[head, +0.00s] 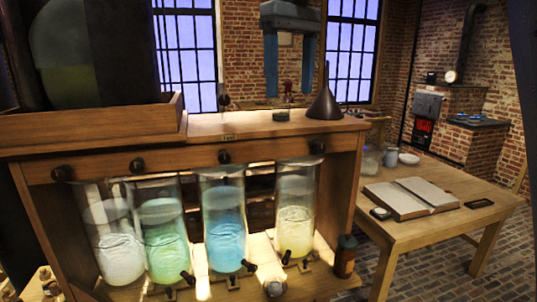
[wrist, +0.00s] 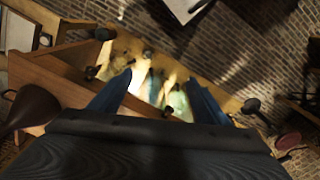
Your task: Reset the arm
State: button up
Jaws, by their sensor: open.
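My gripper (head: 289,88) hangs at the top of the head view, pointing down above the wooden stand's top shelf. Its two blue-grey fingers are spread wide with nothing between them. In the wrist view the blue fingers (wrist: 156,92) are also apart, with the jars beyond them, small and blurred. In the head view several glass jars stand in the stand: a whitish one (head: 118,242), a green one (head: 165,242), a blue one (head: 225,225) and a pale yellow one (head: 295,218). My gripper is apart from all of them.
A dark funnel (head: 325,98) stands on the wooden shelf (head: 230,127), right of and below my gripper. A brown bottle (head: 345,257) stands right of the jars. A wooden table (head: 440,222) with an open book (head: 410,197) is at the right. Brick floor shows beyond it.

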jog(key=d+f+m+b, duration=0.2)
jog(key=d+f, duration=0.2)
jog(key=f, duration=0.9)
jog(key=d+f+m+b, duration=0.2)
jog(key=d+f, duration=0.1)
jog(key=f, duration=0.9)
jog(key=s+d+f+m+b, duration=0.2)
jog(key=s+f, duration=0.5)
jog(key=f, duration=0.4)
jog(key=s+d+f+m+t+b, duration=0.1)
jog(key=s+d+f+b, duration=0.1)
jog(key=s+d+f, duration=0.3)
jog(key=s+f, duration=0.3)
jog(key=f, duration=0.4)
jog(key=shift+d+f+m, duration=0.25)
jog(key=shift+d+m, duration=0.05)
jog(key=shift+m, duration=0.1)
jog(key=shift+s, duration=0.1)
